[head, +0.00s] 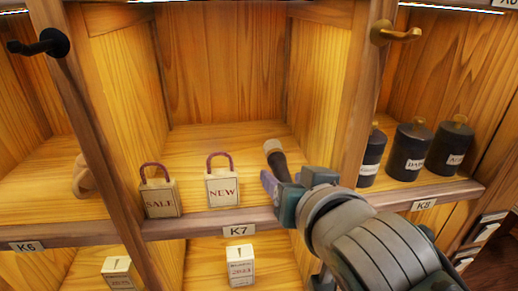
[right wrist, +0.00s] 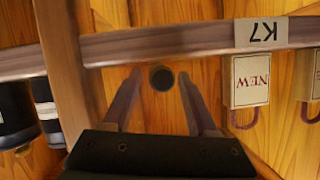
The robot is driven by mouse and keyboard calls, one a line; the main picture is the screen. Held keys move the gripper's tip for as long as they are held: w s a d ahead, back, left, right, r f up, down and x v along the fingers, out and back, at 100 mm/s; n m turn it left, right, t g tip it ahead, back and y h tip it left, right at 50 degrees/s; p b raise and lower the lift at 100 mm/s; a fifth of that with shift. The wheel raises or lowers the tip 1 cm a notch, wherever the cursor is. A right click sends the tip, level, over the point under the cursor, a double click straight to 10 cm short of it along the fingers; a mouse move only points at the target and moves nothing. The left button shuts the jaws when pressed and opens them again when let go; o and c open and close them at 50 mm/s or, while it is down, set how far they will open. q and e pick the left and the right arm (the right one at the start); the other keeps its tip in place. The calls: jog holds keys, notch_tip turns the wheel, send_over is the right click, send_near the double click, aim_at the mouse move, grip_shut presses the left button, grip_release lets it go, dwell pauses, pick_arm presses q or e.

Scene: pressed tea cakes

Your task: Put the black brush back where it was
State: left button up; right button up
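The black brush (head: 277,162), dark with a pale end, is in the K7 compartment near its right wall. Its pale end points back and its dark end points toward my right gripper (head: 270,184). In the right wrist view the brush (right wrist: 161,78) appears end-on as a dark round disc between the two fingers, with a gap on each side. My right gripper is open around it. Whether the brush rests on the shelf board is hard to tell. My left gripper is out of view.
Tags reading NEW (head: 222,189) and SALE (head: 160,197) stand left of the brush on the K7 shelf (head: 190,226). Dark canisters (head: 409,152) stand in K8, beyond the right divider (head: 352,120). Brass (head: 395,33) and black (head: 42,44) hooks project from the posts. The K7 back is clear.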

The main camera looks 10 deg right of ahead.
dwell(0.3)
jog(key=shift+s+r, duration=0.1)
jog(key=shift+s, duration=0.15)
jog(key=a+b+v, duration=0.1)
jog(key=b+v, duration=0.2)
jog(key=v, duration=0.5)
jog(key=s+d+f+n+g, duration=0.1)
jog(key=s+d+f+g, duration=0.2)
jog(key=s, duration=0.3)
jog(key=s+d+f+n+g, duration=0.1)
jog(key=s+d+f+g, duration=0.1)
jog(key=s, duration=0.5)
jog(key=s+d+f+n+g+h, duration=0.1)
jog(key=s+d+f+g, duration=0.2)
jog(key=s+d+g, duration=0.1)
jog(key=s+g, duration=0.1)
jog(key=s, duration=0.1)
jog(key=shift+s+f+n, duration=0.3)
jog(key=shift+s+f, duration=0.05)
